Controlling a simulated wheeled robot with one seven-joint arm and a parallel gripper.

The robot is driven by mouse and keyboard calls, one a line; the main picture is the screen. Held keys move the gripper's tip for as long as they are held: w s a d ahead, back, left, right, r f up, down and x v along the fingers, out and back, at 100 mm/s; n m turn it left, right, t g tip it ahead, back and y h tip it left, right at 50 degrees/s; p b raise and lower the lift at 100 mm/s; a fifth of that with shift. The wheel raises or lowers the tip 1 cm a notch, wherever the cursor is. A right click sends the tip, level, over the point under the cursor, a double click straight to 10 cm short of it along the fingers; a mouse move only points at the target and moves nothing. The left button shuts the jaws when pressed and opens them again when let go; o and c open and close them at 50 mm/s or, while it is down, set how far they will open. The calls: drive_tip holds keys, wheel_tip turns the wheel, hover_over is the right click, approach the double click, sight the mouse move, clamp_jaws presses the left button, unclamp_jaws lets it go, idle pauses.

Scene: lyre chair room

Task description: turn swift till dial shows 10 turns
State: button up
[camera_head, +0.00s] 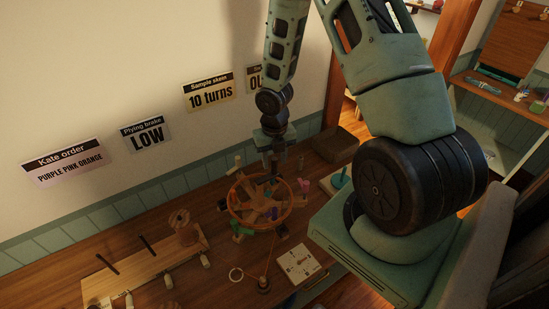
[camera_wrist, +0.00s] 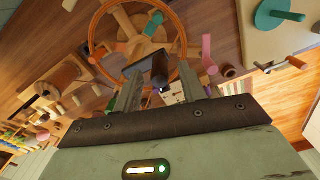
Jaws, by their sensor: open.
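The swift (camera_head: 235,216), a round wooden wheel with spokes, stands on the wooden bench; its rim (camera_wrist: 95,28) fills the top of the wrist view. My gripper (camera_head: 273,172) is over the far right part of the wheel, pointing down. In the wrist view my gripper (camera_wrist: 159,70) has its fingers apart, with a dark upright handle (camera_wrist: 155,69) showing between them. I cannot tell whether either finger touches it.
A wall sign (camera_head: 209,94) reads "Sample skein 10 turns". A wooden rack with a spool (camera_head: 186,231) stands left of the wheel. A brown block (camera_head: 336,144) lies behind right.

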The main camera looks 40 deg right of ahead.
drive_tip(key=shift+f+b, duration=1.25)
drive_tip(key=shift+f, duration=0.3)
drive_tip(key=shift+r, duration=0.25)
drive_tip(key=shift+f+p, duration=0.1)
drive_tip(key=shift+p, duration=0.2)
clamp_jaws()
